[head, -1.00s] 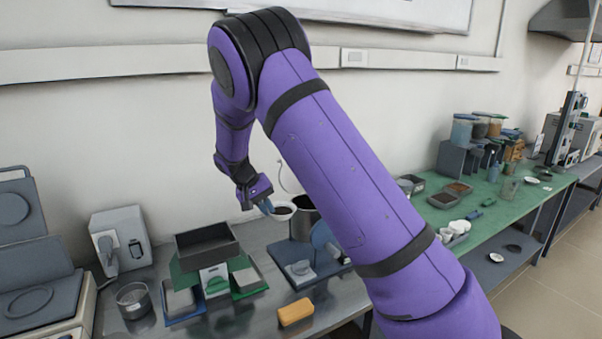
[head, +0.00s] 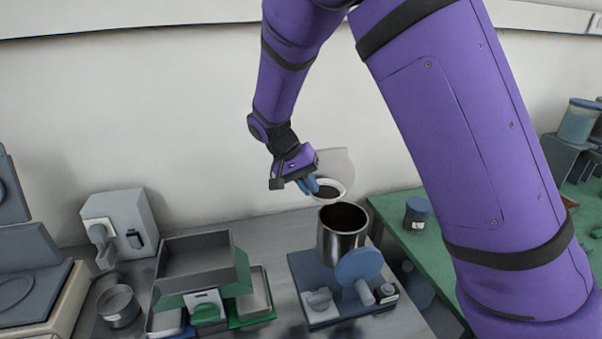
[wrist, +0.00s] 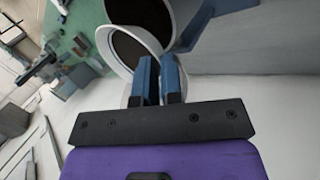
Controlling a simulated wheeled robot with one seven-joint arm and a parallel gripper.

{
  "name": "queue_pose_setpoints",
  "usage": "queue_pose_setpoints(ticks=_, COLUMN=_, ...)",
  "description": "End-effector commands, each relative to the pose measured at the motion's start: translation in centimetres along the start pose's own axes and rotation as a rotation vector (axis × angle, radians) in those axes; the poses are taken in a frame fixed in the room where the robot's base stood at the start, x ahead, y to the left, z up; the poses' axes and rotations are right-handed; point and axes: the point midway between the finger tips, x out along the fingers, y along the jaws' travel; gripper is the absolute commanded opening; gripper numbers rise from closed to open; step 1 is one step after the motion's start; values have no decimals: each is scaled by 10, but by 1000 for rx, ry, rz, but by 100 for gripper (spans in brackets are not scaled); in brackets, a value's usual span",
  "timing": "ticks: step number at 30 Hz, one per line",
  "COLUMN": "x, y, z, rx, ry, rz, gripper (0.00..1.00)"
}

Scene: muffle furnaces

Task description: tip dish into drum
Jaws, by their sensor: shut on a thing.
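My gripper (head: 307,184) is shut on the rim of a small white dish (head: 341,184) with dark contents (head: 326,192). The dish is tilted a little and held just above and behind the steel drum (head: 341,243), near its rim. The drum is an open metal cylinder on a blue base (head: 313,283), and its inside looks dark brown. In the wrist view the blue fingers (wrist: 158,80) pinch the near edge of the white dish (wrist: 152,45), with the round drum mouth (wrist: 140,28) beyond it. Dark contents still show in the dish in the head view.
A blue disc (head: 358,265) stands in front of the drum. Left of it are a grey tray (head: 196,262) on green stands, a steel cup (head: 118,306) and a grey box (head: 127,222). A green bench (head: 410,250) with a dark jar (head: 417,212) lies right.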

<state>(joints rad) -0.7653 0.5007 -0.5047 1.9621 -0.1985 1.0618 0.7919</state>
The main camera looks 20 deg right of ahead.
Motion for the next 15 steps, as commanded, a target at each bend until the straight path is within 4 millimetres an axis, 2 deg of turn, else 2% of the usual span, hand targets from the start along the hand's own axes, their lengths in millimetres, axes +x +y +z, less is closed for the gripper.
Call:
queue_pose_setpoints(ticks=4, x=-1, y=-1, z=11, rx=5, ry=-3, rz=2, gripper=0)
queue_pose_setpoints(ticks=15, x=12, y=-8, z=10, rx=5, ry=-3, rz=3, gripper=0)
